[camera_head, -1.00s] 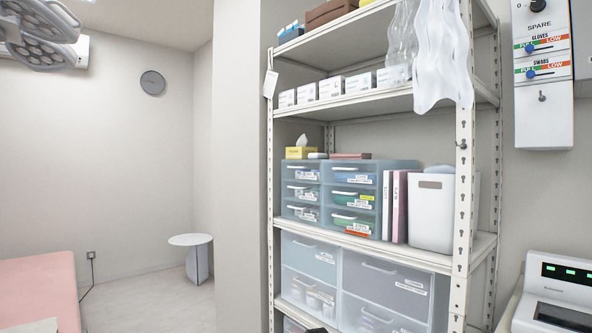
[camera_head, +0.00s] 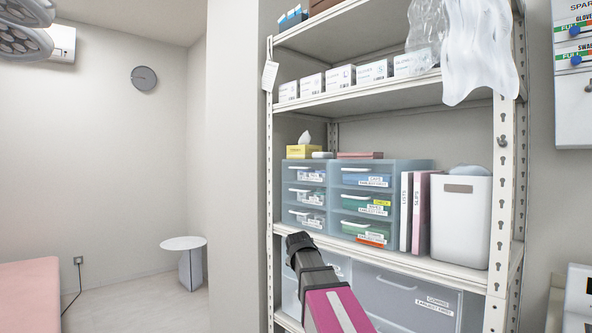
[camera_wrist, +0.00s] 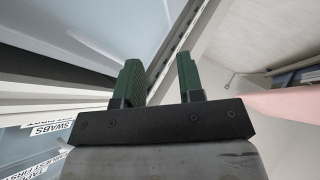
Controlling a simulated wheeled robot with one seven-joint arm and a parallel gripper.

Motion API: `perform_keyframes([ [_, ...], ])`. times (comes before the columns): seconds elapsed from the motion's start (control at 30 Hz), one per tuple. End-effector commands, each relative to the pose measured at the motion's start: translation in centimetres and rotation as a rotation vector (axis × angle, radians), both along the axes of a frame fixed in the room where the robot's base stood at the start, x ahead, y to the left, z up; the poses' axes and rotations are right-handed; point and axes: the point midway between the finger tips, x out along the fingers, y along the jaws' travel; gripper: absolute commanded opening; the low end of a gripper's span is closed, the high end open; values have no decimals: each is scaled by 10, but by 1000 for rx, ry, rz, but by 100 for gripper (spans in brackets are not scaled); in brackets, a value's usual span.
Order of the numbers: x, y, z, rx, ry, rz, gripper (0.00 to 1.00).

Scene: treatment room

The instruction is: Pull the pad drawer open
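A blue-grey drawer unit (camera_head: 333,163) with two columns of small drawers stands on the middle shelf, its visible drawers shut. The labels on its left column are too small to read, so I cannot tell which is the pad drawer. The right column's top drawer (camera_head: 366,178) seems to read CAPS. My gripper (camera_head: 300,242) is in front of the shelf, just below the unit's lower left drawer. In the wrist view its two green fingers (camera_wrist: 160,62) are apart with nothing between them. A SWABS label (camera_wrist: 49,129) shows at the lower left there.
Larger translucent drawers (camera_head: 400,285) fill the level below, partly behind my arm. White and pink binders (camera_head: 413,212) and a white bin (camera_head: 461,222) stand right of the unit. A metal shelf post (camera_head: 500,200) is at the right. The floor (camera_head: 120,305) at left is clear.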

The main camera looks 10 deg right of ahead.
Motion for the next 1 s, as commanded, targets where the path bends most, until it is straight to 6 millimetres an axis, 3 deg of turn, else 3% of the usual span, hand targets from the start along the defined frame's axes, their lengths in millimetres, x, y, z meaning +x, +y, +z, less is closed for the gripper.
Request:
perform_keyframes([
  [0.03, 8, 1, 24, -26, -34, 19, 35],
  [0.3, 28, 5, 138, -193, -195, 116, 35],
  [0.7, 27, 13, 307, -453, -411, 207, 35],
  [0.83, 22, 14, 342, -512, -455, 219, 35],
  [1.0, 18, 14, 364, -549, -480, 225, 35],
])
